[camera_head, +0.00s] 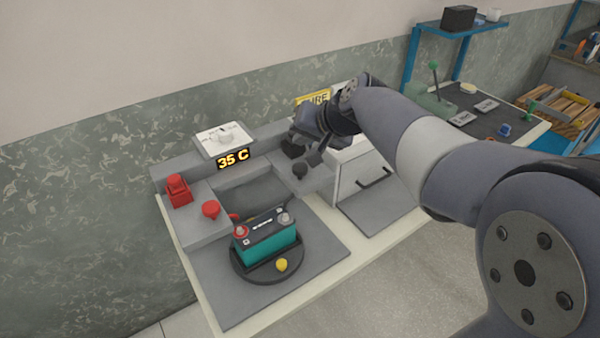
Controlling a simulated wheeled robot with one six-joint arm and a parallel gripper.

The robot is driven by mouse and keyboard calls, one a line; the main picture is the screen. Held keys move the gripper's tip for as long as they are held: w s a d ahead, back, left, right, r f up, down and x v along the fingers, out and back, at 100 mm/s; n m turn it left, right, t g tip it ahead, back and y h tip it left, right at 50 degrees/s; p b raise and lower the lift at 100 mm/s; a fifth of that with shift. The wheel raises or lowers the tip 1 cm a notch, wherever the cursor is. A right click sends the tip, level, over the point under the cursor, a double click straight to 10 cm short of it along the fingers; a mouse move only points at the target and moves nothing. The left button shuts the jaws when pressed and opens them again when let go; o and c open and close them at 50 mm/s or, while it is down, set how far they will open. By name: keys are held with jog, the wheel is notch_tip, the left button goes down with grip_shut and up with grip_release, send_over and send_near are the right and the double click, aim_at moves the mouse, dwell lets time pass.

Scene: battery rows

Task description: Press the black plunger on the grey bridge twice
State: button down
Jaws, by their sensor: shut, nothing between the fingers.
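The grey bridge (193,226) stands around a recess at the back of the bench. The black plunger (300,171) is a dark round knob on its right arm. A red plunger (210,209) sits on its left arm. My gripper (304,155) is shut and empty, pointing down just behind and above the black plunger. In this view I cannot tell whether a fingertip touches the knob. My wrist hides part of the bridge's back right.
A teal battery (267,249) stands on a dark round turntable (245,273) in front of the bridge. A red block (178,190) and a white dial box (224,138) with a "35 C" display (233,159) are at the back. A white cabinet with a handle (373,178) is on the right.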

aim_at(299, 166)
jog(key=shift+f+b, duration=1.45)
jog(key=shift+f, duration=0.8)
jog(key=shift+f+b, duration=0.4)
jog(key=shift+b, duration=0.05)
jog(key=shift+f+b, duration=0.95)
jog(key=shift+f, duration=0.1)
dwell(1.2)
jog(key=shift+r, duration=0.1)
jog(key=shift+r+p, duration=1.15)
jog(key=shift+r, duration=0.25)
jog(key=shift+r+p, duration=1.9)
jog(key=shift+r, duration=0.6)
